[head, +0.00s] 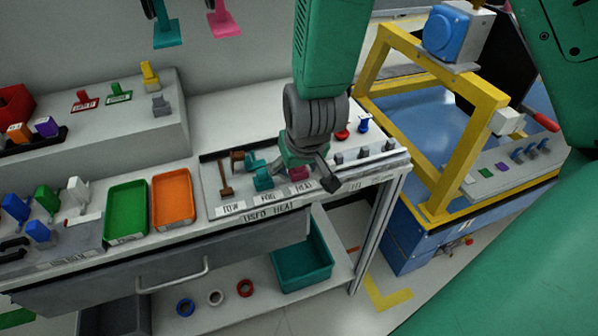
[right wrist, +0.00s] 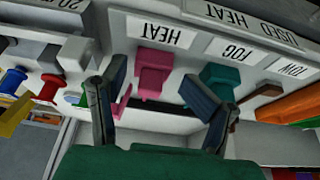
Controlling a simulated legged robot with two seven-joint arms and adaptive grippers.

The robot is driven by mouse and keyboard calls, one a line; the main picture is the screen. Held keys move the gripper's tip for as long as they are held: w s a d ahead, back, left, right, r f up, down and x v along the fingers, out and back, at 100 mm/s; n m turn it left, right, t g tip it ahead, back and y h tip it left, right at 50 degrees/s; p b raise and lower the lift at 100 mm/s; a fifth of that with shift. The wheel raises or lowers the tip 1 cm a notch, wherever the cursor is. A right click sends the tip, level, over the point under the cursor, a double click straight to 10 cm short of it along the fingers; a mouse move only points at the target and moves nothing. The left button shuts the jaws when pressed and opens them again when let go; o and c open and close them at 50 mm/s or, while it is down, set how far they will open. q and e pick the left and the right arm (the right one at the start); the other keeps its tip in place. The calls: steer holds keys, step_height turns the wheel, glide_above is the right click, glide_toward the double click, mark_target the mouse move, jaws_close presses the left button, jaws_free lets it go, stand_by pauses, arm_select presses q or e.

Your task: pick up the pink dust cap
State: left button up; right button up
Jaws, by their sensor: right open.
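A pink piece that looks like the pink dust cap (head: 299,173) sits on the grey panel at the HEAT label, partly hidden by my right gripper (head: 308,168). In the right wrist view the pink dust cap (right wrist: 154,70) shows between the two spread fingers of my right gripper (right wrist: 156,82). The fingers are open and hold nothing. I cannot tell whether either touches the cap. A teal piece (right wrist: 220,79) at the FOG label is close beside the right-hand finger in that view. My left gripper is not in view.
A brown piece (head: 225,180) stands at the TOW label. Red and blue pieces (head: 363,124) stand behind the gripper. An orange tray (head: 172,199) and a green tray (head: 127,210) lie to the left. A yellow frame (head: 462,150) rises on the right.

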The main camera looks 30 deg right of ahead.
steer(key=shift+w+a+f, duration=0.35)
steer(key=shift+w+a, duration=0.05)
steer(key=shift+a, duration=0.15)
steer(key=shift+d, duration=0.3)
steer(key=shift+d+f, duration=0.15)
steer(key=shift+d, duration=0.45)
steer(key=shift+d+f, duration=0.15)
steer(key=shift+d, duration=0.45)
steer(key=c, duration=0.4)
steer(key=shift+d, duration=0.25)
steer(key=shift+a+r, duration=0.1)
steer(key=shift+a, duration=0.6)
steer(key=c, duration=0.4)
steer(key=shift+o, duration=0.4)
steer(key=shift+a+r, duration=0.15)
steer(key=shift+a, duration=0.25)
steer(key=shift+d, duration=0.65)
steer(key=shift+c, duration=0.5)
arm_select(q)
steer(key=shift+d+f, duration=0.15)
